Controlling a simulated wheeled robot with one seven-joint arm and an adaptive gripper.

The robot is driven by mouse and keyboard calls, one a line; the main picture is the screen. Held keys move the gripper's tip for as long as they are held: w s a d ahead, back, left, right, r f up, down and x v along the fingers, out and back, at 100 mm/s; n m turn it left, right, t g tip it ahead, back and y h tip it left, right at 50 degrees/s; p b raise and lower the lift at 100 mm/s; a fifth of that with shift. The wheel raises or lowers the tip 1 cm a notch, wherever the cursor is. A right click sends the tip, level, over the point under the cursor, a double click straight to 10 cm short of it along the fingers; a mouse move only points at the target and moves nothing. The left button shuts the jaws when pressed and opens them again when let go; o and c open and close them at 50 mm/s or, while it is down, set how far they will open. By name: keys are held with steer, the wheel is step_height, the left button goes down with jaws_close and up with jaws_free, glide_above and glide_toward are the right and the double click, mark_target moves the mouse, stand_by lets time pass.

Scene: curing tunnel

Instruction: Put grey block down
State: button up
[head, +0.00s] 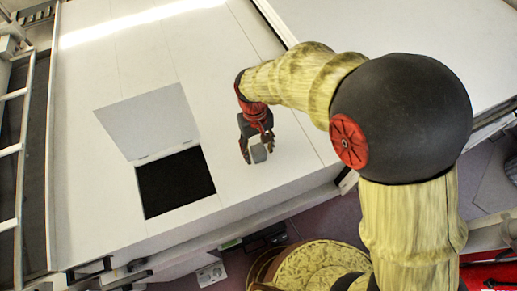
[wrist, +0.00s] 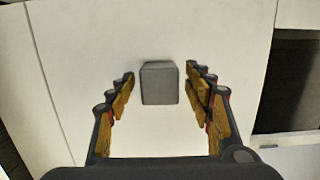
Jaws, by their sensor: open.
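The grey block (wrist: 160,84) shows in the wrist view on the white surface, just beyond and between the fingertips. Whether the block rests fully on the surface is hard to tell from the head view.
A dark square opening (head: 175,182) with a raised white flap (head: 150,122) lies left of the gripper. The opening also shows at the right of the wrist view (wrist: 288,95). The white top (head: 100,60) is otherwise clear. A ladder (head: 18,140) stands at the far left.

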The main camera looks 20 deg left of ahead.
mark_target(256, 145)
step_height(256, 145, up, 12)
steer(key=w+a+b, duration=0.1)
steer(key=shift+w, duration=0.2)
steer(key=shift+a+r, duration=0.1)
